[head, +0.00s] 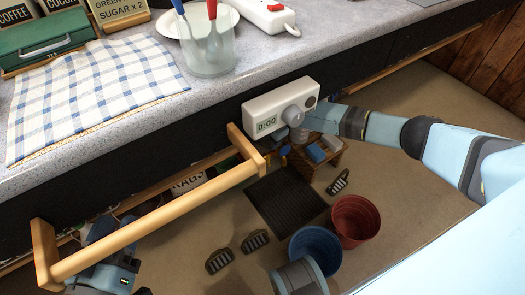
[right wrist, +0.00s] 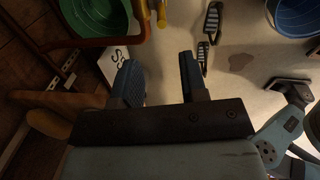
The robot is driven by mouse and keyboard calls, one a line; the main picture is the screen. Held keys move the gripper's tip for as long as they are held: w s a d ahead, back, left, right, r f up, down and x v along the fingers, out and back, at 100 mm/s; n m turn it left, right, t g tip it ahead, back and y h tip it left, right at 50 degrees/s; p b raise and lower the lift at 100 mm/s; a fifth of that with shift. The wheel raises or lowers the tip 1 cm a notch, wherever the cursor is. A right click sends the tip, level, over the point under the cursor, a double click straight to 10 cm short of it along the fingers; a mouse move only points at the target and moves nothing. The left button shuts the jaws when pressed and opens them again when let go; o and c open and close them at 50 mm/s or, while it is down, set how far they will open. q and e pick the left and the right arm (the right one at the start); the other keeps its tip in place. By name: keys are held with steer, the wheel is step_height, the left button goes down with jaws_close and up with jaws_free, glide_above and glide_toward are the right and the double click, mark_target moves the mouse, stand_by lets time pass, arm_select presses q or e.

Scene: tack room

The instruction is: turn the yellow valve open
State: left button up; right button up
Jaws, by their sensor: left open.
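Yellow bars (right wrist: 145,18) show at the top edge of the right wrist view, beside an orange-red bar; I cannot tell whether they are the yellow valve. No yellow valve can be made out in the head view. My right gripper (head: 284,142) is just below the white timer on the counter front. In the right wrist view its two blue fingers (right wrist: 160,78) are apart with nothing between them, and the yellow bars lie beyond them. My left gripper (head: 101,232) is low at the left, partly hidden behind the wooden rail, and open.
The wooden rail (head: 155,222) juts from the counter front. The white timer (head: 265,121) reads 0:00. A red bucket (head: 355,222), a blue bucket (head: 316,246), a dark mat (head: 284,207) and stirrup-like pieces (head: 254,241) are on the floor. A green basin (right wrist: 95,18) shows in the wrist view.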

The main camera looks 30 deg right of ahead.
steer(key=b, duration=0.3)
glide_above(268, 160)
steer(key=f, duration=0.6)
steer(key=shift+s+d+f, duration=0.2)
steer(key=shift+f, duration=0.2)
steer(key=f+b, duration=0.2)
steer(key=f, duration=0.1)
steer(key=f+b, duration=0.1)
steer(key=f, duration=0.1)
steer(key=shift+w+f, duration=0.2)
steer(key=shift+w, duration=0.2)
steer(key=shift+w+f, duration=0.1)
steer(key=shift+f, duration=0.4)
arm_select(q)
steer(key=f+m, duration=0.1)
steer(key=w+f+m, duration=0.1)
steer(key=a+f+m, duration=0.1)
steer(key=shift+w+f, duration=0.1)
steer(key=shift+w, duration=0.25)
arm_select(e)
jaws_close()
